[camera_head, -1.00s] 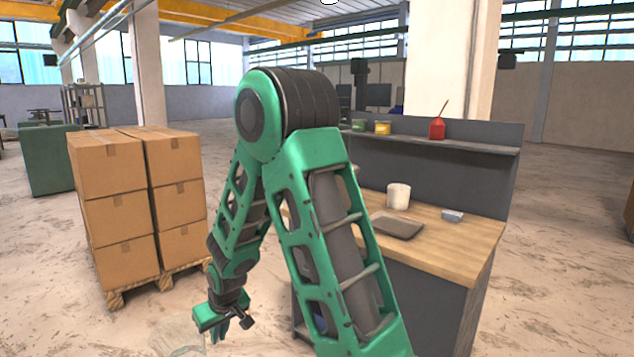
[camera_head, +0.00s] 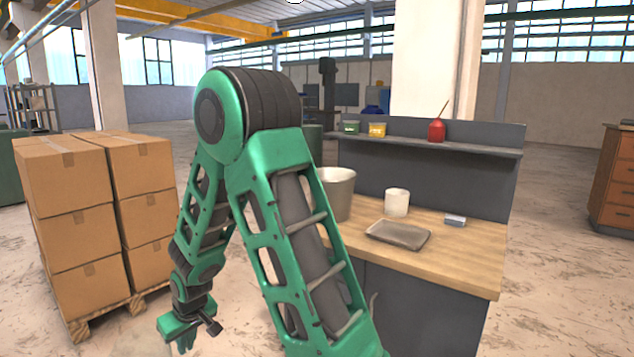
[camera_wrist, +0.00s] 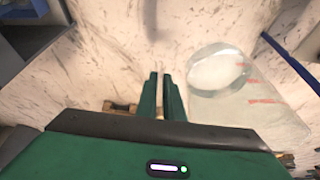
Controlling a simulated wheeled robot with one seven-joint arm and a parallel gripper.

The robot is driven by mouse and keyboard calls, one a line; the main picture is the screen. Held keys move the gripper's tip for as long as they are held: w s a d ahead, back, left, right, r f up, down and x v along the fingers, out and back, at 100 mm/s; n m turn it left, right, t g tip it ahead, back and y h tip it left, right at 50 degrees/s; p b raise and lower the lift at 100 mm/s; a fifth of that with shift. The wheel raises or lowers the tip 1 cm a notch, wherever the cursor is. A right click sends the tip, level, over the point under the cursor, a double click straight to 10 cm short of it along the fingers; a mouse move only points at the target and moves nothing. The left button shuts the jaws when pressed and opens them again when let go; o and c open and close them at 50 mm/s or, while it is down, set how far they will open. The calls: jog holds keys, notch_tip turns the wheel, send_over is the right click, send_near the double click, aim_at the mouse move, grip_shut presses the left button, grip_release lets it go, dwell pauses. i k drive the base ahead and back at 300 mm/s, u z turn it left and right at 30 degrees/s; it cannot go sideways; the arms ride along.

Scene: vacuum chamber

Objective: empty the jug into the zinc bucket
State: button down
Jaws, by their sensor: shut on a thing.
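The jug (camera_wrist: 240,95) is clear, with red marks on its side. In the wrist view it is right of the green fingers of my gripper (camera_wrist: 161,82), which is shut on it; the grip point is hard to make out. In the head view my gripper (camera_head: 188,342) hangs low at the bottom left, and the jug there is too faint to make out well. Its contents and tilt are unclear. The zinc bucket (camera_head: 340,193) is grey and stands upright on the wooden workbench (camera_head: 455,262), partly hidden by my arm. My gripper is well left of it and lower.
A white mug (camera_head: 397,202), a grey tray (camera_head: 398,235) and a small blue-grey block (camera_head: 455,220) are on the bench. A shelf behind holds tins and a red can (camera_head: 436,131). Stacked cartons (camera_head: 65,215) stand on a pallet at left, close to my gripper.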

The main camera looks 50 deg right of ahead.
aim_at(338, 184)
jog(key=i, duration=1.35)
jog(key=z, duration=1.25)
